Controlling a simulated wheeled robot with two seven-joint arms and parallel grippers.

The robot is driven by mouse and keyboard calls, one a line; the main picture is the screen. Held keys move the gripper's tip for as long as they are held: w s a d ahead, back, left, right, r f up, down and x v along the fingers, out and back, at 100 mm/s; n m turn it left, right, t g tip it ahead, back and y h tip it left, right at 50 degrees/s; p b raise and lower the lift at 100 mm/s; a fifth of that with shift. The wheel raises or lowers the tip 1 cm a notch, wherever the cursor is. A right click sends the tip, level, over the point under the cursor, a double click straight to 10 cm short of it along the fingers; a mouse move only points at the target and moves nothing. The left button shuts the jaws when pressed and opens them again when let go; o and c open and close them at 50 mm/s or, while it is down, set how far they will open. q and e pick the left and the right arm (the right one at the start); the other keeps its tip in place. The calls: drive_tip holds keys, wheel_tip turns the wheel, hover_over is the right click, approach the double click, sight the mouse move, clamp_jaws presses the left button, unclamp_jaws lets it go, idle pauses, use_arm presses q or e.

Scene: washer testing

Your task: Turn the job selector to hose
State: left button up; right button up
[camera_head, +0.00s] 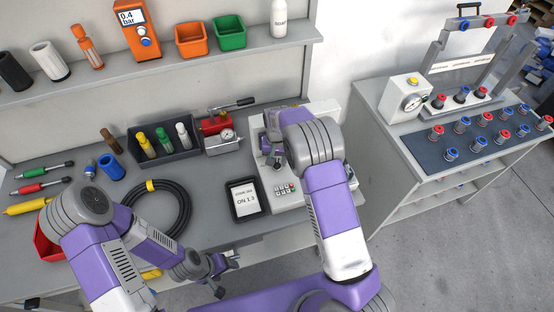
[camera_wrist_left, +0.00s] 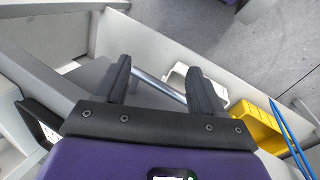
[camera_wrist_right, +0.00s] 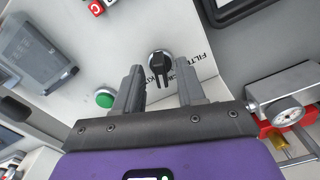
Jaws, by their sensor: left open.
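The job selector is a black knob (camera_wrist_right: 161,63) on a light grey panel in the right wrist view. Printed lettering, partly hidden, reads "FILTER" beside it and "KIT" below. My right gripper (camera_wrist_right: 160,84) is open, its two fingertips pointing at the knob with nothing between them; the knob lies just beyond the tips. In the head view my right gripper (camera_head: 271,158) is over the grey tester unit (camera_head: 289,200), and arm and gripper hide the knob. My left gripper (camera_head: 217,275) is low at the bench front, open and empty in the left wrist view (camera_wrist_left: 159,75).
A green button (camera_wrist_right: 104,98) sits beside the right gripper's fingers. A tablet (camera_head: 244,199) reading "ON 1.3" lies left of the tester. A coiled black hose (camera_head: 157,210), a dark bottle tray (camera_head: 163,142) and a gauge device (camera_head: 222,143) are nearby. A yellow bin (camera_wrist_left: 255,125) is near the left gripper.

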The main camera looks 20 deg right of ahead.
sight(277, 162)
wheel_tip(277, 162, up, 8)
drive_tip(key=shift+f, duration=0.2)
idle(0.4)
idle(0.4)
